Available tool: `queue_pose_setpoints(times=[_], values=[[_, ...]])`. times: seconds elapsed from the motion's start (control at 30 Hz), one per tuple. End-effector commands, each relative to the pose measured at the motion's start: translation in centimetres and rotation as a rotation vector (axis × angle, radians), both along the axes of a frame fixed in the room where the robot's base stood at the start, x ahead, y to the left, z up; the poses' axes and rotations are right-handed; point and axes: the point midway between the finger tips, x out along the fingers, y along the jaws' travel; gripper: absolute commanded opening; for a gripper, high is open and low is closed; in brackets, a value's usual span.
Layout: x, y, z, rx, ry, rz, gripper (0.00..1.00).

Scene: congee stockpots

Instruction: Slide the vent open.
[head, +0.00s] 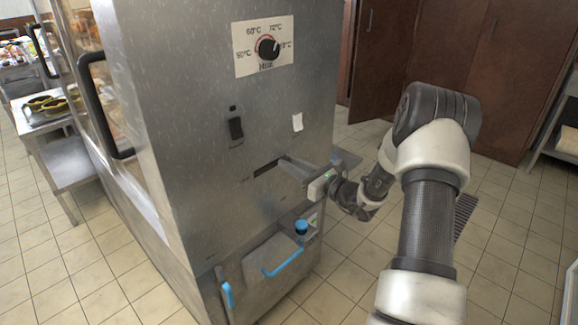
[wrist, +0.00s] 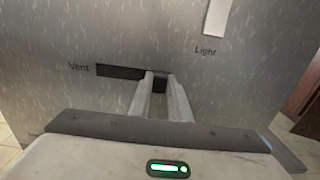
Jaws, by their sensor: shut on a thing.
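The vent (head: 264,169) is a dark horizontal slot in the metal front of a tall cabinet, below the switches. In the wrist view the vent (wrist: 118,71) has the word "Vent" at its left, and its dark slot runs left from my fingers. My gripper (head: 286,163) is at the right end of the slot. In the wrist view my gripper (wrist: 160,79) has its two fingers close together with a narrow gap, shut on the vent slider. The slider is mostly hidden between the fingertips.
Above the slot are a heat dial (head: 268,48), a black switch (head: 236,128) and a white light switch (head: 297,122). Below are blue handles (head: 283,260) and a blue knob (head: 301,227). A side table (head: 62,160) stands left. The tiled floor at right is mostly open.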

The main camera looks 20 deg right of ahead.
Motion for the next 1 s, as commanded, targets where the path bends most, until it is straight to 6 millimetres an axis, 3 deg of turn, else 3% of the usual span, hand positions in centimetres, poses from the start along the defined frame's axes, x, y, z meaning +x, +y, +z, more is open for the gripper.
queue_pose_setpoints(times=[0.03, 0.13, 0.57, 1.0], values=[[0.2, -0.6, 0.1, -0.003, -0.002, -0.013, 0.22], [0.2, -0.5, 0.1, -0.003, -0.002, -0.012, 0.36], [-0.9, -1.1, 0.2, -0.002, 0.000, -0.011, 0.36], [-9.7, -6.2, 0.3, -0.001, 0.000, -0.014, 0.36]])
